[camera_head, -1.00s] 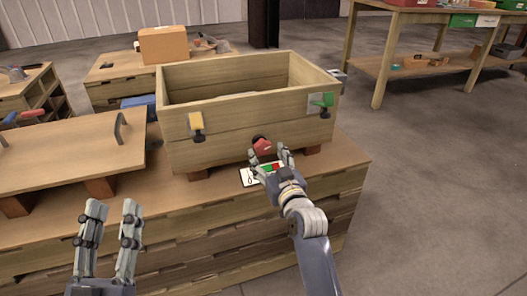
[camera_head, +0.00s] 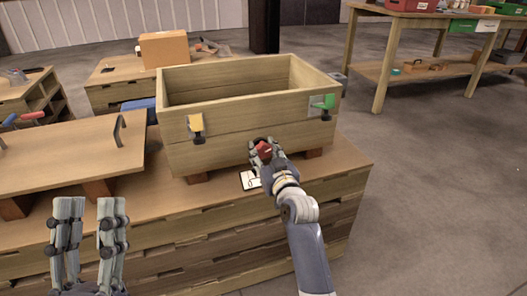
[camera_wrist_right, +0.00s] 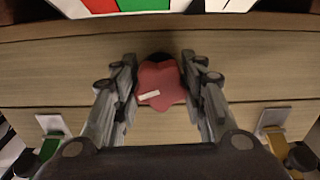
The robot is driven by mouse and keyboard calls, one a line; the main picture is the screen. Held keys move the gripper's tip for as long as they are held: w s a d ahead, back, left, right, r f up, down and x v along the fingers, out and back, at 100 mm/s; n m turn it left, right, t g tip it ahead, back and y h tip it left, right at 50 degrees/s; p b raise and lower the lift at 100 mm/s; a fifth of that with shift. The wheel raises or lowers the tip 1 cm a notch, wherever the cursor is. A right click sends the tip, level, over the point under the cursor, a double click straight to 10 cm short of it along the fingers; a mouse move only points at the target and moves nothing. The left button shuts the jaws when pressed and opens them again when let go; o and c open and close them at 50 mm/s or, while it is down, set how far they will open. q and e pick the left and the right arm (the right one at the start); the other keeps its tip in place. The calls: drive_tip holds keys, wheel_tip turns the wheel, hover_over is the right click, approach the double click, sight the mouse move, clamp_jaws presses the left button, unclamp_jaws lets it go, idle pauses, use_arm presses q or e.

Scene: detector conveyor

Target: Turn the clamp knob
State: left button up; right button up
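The red lobed knob (camera_head: 264,149) is at the lower front of the wooden crate, left of its right foot. In the right wrist view the knob (camera_wrist_right: 161,86) shows a small white mark. My right gripper (camera_head: 265,152) is at the knob, with one finger on each side of it. In the right wrist view my right gripper (camera_wrist_right: 160,75) has its fingertips very close to the knob's sides. Whether both touch it is not clear. My left gripper (camera_head: 90,205) is open and empty at the lower left, away from the knob.
The wooden crate (camera_head: 240,133) stands on a wooden bench (camera_head: 345,160). A yellow clamp (camera_head: 196,124) and a green clamp (camera_head: 323,103) are on its front. A card (camera_head: 249,180) lies below the knob. A handled wooden board (camera_head: 60,160) is at the left.

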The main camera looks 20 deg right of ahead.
use_arm(q)
drive_tip(key=shift+w, duration=0.1)
use_arm(e)
drive_tip(key=shift+r+m+p, duration=0.15)
drive_tip(key=shift+m+p, duration=0.65)
drive_tip(key=shift+p, duration=0.45)
use_arm(q)
drive_tip(key=w+f+g+y+p, duration=0.2)
drive_tip(key=w+f+g+y, duration=0.25)
drive_tip(key=f+g, duration=0.75)
use_arm(e)
drive_tip(key=shift+m, duration=0.6)
drive_tip(key=shift+m+p, duration=0.45)
drive_tip(key=shift+m, duration=0.25)
drive_tip(key=shift+m+p, duration=0.75)
drive_tip(key=shift+m, duration=0.05)
use_arm(q)
drive_tip(key=s+a+f+g+y, duration=0.1)
drive_tip(key=s+a+f+g, duration=0.1)
drive_tip(key=f, duration=0.6)
drive_tip(key=s+a+f+g, duration=0.3)
drive_tip(key=s+f, duration=0.3)
drive_tip(key=f, duration=0.2)
drive_tip(key=shift+s+f+n+g+y, duration=0.2)
drive_tip(key=shift+s+n+g+y, duration=0.2)
drive_tip(key=shift+g, duration=0.1)
